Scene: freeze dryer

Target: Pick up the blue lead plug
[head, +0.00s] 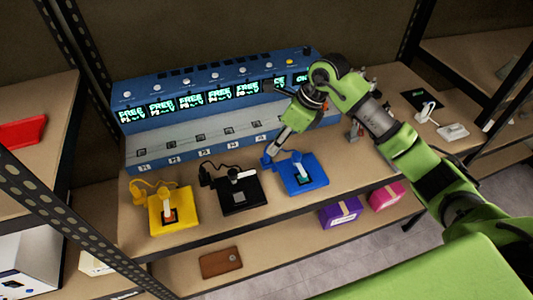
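The blue base plate (316,182) lies on the shelf in front of the blue machine, with a small upright white and dark part on it. The blue lead plug (266,162) shows as a small blue shape at the plate's upper left. My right gripper (272,152) comes down from the upper right, with its fingertips at the blue plug. The fingers are small and partly overlap the plug, so I cannot tell whether they are open or closed on it. My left gripper is not in view.
The blue machine (160,84) with lit displays and a row of sockets stands behind. A black plate (250,203) and a yellow plate (185,222), each with a lead, lie to the left. Purple (332,217) and pink (380,199) boxes sit below.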

